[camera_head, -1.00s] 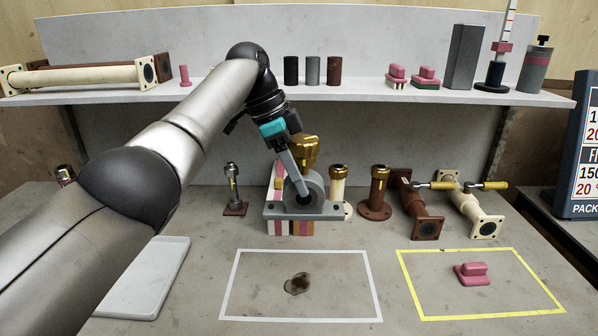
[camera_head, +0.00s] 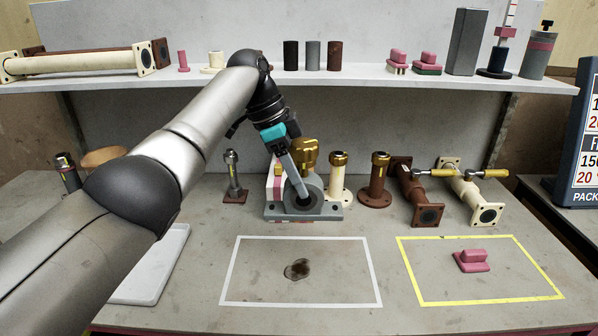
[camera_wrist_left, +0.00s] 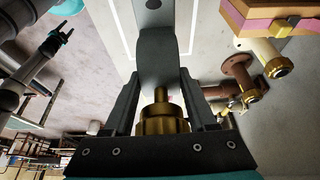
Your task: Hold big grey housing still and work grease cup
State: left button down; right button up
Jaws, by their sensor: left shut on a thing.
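The big grey housing (camera_head: 329,211) stands in the middle of the bench, against a striped block. It has a round bore facing front and a flat bolted base. The brass grease cup (camera_head: 305,150) sits on top of the housing. My left gripper (camera_head: 297,187) reaches down from behind, one finger across the housing's front face. In the left wrist view, its fingers flank the grey housing (camera_wrist_left: 158,63) and are shut on it. The brass cup (camera_wrist_left: 162,122) shows between the fingers, close to the palm. My right gripper is out of view.
A grey pipe piece (camera_head: 234,178) stands left of the housing. A cream flanged pipe (camera_head: 338,178), brown pipes (camera_head: 377,182) and a cream valve (camera_head: 470,195) stand to the right. A pink part (camera_head: 471,261) lies inside the yellow outline. The white outline holds only a dark stain (camera_head: 297,269).

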aim_at(299, 218)
pick_arm(q)
jog(key=shift+f, duration=3.35)
jog(key=shift+f+b, duration=0.6)
jog(key=shift+f, duration=0.8)
jog(key=shift+c, duration=1.6)
grip_release()
jog(key=shift+o, duration=1)
jog(key=shift+f, duration=0.1)
jog(key=shift+f, duration=0.1)
